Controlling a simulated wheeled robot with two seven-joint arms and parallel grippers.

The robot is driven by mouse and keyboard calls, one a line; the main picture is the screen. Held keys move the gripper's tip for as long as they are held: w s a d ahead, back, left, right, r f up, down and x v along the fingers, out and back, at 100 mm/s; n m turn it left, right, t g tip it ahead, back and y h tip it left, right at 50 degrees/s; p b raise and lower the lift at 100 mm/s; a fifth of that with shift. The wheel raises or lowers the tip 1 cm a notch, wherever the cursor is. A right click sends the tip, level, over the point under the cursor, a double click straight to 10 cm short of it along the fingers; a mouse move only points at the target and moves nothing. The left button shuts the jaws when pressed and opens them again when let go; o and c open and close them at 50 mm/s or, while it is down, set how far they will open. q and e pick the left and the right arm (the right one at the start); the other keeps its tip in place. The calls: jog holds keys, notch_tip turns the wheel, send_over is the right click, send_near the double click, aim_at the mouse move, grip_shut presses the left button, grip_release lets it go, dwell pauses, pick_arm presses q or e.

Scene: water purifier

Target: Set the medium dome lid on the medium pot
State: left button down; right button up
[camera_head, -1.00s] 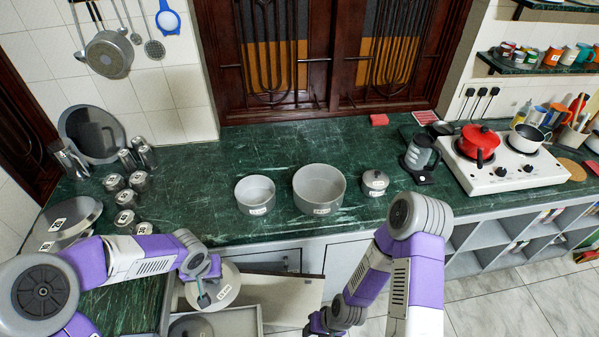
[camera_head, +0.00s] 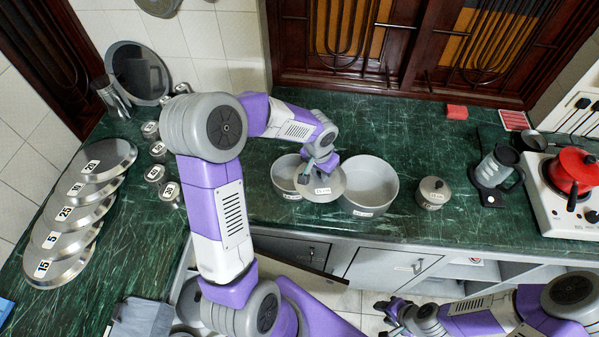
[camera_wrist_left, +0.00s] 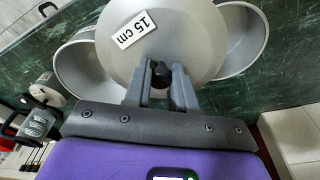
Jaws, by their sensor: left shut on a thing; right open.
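The dome lid (camera_head: 327,192) is a grey disc labelled "15 cm" in the left wrist view (camera_wrist_left: 185,35). My left gripper (camera_head: 318,170) is shut on its dark knob (camera_wrist_left: 160,75) and holds it above the counter. The lid overlaps the right side of the medium pot (camera_head: 283,176), an open grey pot, and reaches toward the larger open pot (camera_head: 372,180) on its right. Part of the medium pot is hidden; whether lid and rim touch cannot be told. My right gripper (camera_head: 388,312) is open and empty, low in front of the counter.
A small pot with its lid on (camera_head: 433,193) stands right of the large pot. A grinder-like jug (camera_head: 497,168) and a stove (camera_head: 560,220) stand further right. Labelled metal discs (camera_head: 72,215) and several canisters (camera_head: 156,173) are at left. The drawer below is open.

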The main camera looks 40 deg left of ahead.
pick_arm(q)
jog(key=w+a+r+m+b, duration=0.15)
jog(key=a+r, duration=0.35)
jog(key=a, duration=0.6)
notch_tip(320, 180, down, 10)
jog(key=b, duration=0.1)
jog(key=shift+b, duration=0.3)
jog(key=shift+s+m, duration=0.15)
jog(key=shift+m, duration=0.1)
jog(key=shift+f+b, duration=0.5)
jog(key=c, duration=0.9)
grip_release()
